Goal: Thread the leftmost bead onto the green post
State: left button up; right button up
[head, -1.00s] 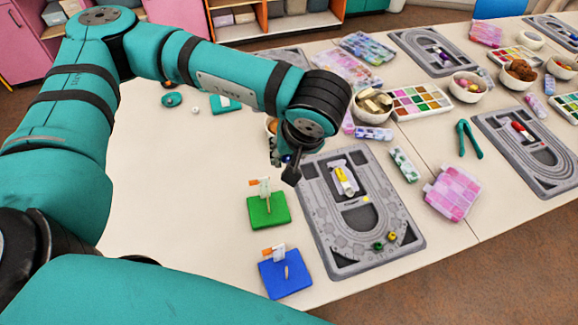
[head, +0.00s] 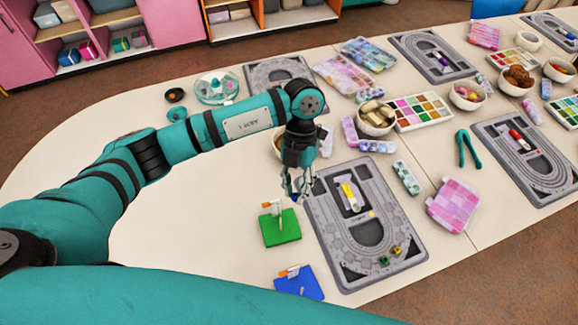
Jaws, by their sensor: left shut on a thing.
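The green post is a thin pale peg on a green square base (head: 283,234), with a small orange-tipped tag behind it. My left gripper (head: 297,196) points down just behind and right of the green base, beside the left edge of the grey bead board (head: 335,245). On the board lie a yellow bead (head: 372,213), a dark green bead (head: 384,260) and an olive-yellow bead (head: 397,250). My right gripper is out of view.
A blue base (head: 306,289) with its own tag stands in front of the green one. A bowl of pale pieces (head: 376,120), patterned boxes and green pliers (head: 467,147) are to the right. The table left of the green base is clear.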

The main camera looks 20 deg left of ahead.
pick_arm(q)
jog(key=a+f+n+t+h+p, duration=0.1)
jog(key=n, duration=0.4)
jog(key=s+a+f+n+t+h+p, duration=0.1)
jog(key=f+n, duration=0.1)
jog(key=n, duration=0.2)
jog(key=s+a+f+n+t+h+p, duration=0.1)
jog(key=n+t+h, duration=0.1)
jog(key=n, duration=0.3)
jog(key=shift+s+a+f+n, duration=0.1)
jog(key=shift+a+f+n, duration=0.05)
jog(key=shift+a+n, duration=0.2)
jog(key=shift+n+t, duration=0.3)
jog(key=shift+n, duration=0.45)
jog(key=f+b, duration=0.4)
jog(key=f, duration=0.1)
jog(key=shift+a+f, duration=0.25)
jog(key=shift+a, duration=0.1)
jog(key=shift+f+b, duration=0.25)
jog(key=shift+b, duration=0.05)
jog(key=shift+f, duration=0.5)
jog(key=shift+f+b, duration=0.65)
jog(key=shift+f, duration=0.2)
